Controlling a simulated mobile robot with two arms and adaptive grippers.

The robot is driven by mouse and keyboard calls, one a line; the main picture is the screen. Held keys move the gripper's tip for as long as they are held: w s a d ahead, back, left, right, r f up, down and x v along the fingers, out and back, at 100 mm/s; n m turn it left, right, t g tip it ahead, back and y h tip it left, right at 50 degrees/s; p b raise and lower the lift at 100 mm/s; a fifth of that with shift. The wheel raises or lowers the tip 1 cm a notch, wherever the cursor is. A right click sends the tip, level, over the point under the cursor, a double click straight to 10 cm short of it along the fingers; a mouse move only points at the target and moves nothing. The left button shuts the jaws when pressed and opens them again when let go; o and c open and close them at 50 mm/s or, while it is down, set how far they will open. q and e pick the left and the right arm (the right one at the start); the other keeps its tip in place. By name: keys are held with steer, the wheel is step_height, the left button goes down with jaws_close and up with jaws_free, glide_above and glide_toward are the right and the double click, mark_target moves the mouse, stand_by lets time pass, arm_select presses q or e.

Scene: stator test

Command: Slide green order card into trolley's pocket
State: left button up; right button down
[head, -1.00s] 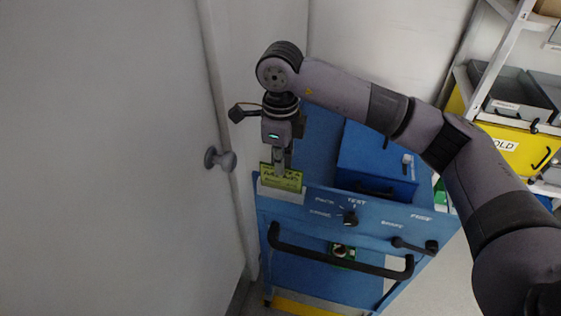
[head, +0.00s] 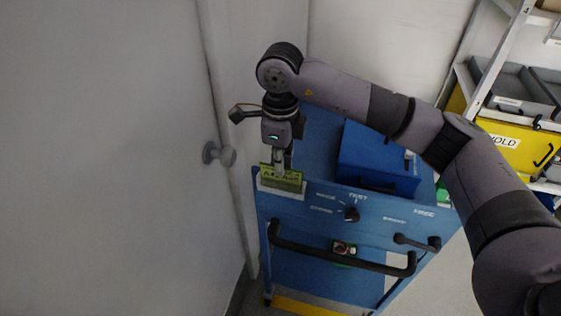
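The green order card (head: 284,181) stands upright at the left front corner of the blue trolley (head: 318,209). Its lower edge is behind the rim of the pale pocket (head: 281,192) on the trolley's front panel. My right gripper (head: 280,172) points down from above with its fingers at the card's upper part. The fingers look closed on the card, though their tips are partly lost against it. How deep the card sits in the pocket is hard to tell. My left gripper is not in view.
A blue box (head: 378,160) stands on the trolley top, right of my gripper. A door with a round knob (head: 219,154) is close on the left. A shelf with grey trays (head: 512,92) is at the right.

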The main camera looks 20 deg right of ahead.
steer(key=shift+f, duration=0.35)
steer(key=c, duration=1.7)
jaws_free()
step_height(320, 180, up, 12)
steer(key=shift+r, duration=0.1)
